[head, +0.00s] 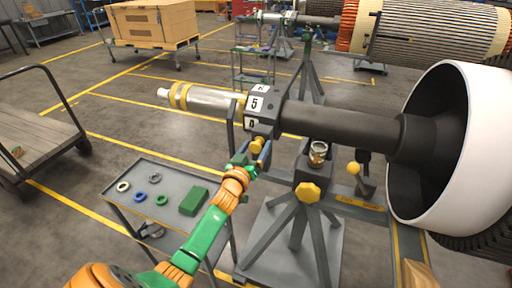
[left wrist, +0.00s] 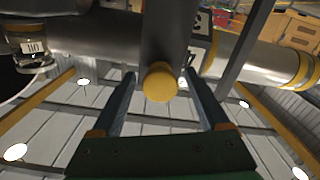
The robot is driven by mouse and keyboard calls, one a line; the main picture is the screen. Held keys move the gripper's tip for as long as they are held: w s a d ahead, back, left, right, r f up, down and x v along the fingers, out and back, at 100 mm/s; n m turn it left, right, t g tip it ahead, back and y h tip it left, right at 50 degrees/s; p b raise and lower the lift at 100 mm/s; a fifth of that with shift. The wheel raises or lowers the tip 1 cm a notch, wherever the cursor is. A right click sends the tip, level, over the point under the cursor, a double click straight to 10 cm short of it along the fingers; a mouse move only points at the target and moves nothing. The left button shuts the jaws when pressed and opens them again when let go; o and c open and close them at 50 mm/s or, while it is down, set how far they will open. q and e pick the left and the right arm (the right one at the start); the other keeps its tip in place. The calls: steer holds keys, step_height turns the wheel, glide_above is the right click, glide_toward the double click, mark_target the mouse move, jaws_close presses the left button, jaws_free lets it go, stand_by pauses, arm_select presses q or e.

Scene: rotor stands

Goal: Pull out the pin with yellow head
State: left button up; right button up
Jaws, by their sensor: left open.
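The pin's round yellow head (head: 257,144) sticks out below the dark numbered collar (head: 262,116) of the rotor shaft. In the left wrist view the yellow head (left wrist: 161,82) faces the camera. My left gripper (head: 254,155) is at the pin from below, its two fingers apart. In the left wrist view my left gripper (left wrist: 160,90) has one finger on each side of the yellow head, with a visible gap on both sides. The pin's shank is hidden behind its head. My right gripper is not in view.
The rotor shaft (head: 340,123) rests on a grey stand (head: 288,225) with a yellow knob (head: 307,192). Another yellow ball (head: 353,168) stands to the right. A grey cart (head: 172,178) with rings and a green block (head: 194,201) is at the lower left.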

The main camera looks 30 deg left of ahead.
arm_select(q)
steer(key=shift+s, duration=0.1)
steer(key=shift+c, duration=0.4)
jaws_close()
stand_by(0.8)
